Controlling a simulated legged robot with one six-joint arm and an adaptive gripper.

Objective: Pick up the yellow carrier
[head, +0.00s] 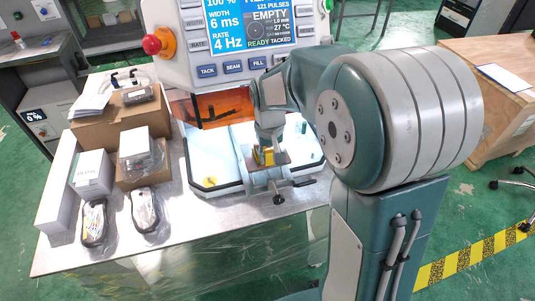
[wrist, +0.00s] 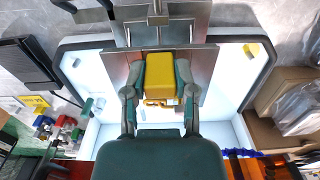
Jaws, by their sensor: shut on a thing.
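The yellow carrier (wrist: 160,76) is a small yellow block in the middle of the wrist view. My gripper (wrist: 158,100) has one finger on each side of it and is shut on it. The carrier sits over a metal plate or fixture (wrist: 203,66) in the machine's white tray; I cannot tell whether it touches the plate. In the head view the carrier (head: 264,156) shows as a small yellow patch below my gripper (head: 268,142), partly hidden by the fingers and arm.
The machine (head: 190,50) with its screen and orange window stands behind the tray (head: 215,165). Cardboard boxes (head: 115,122) and wrapped packages (head: 145,209) fill the table's left side. A clamp-like knob (head: 278,199) sticks out at the tray's front. The table front (head: 180,250) is clear.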

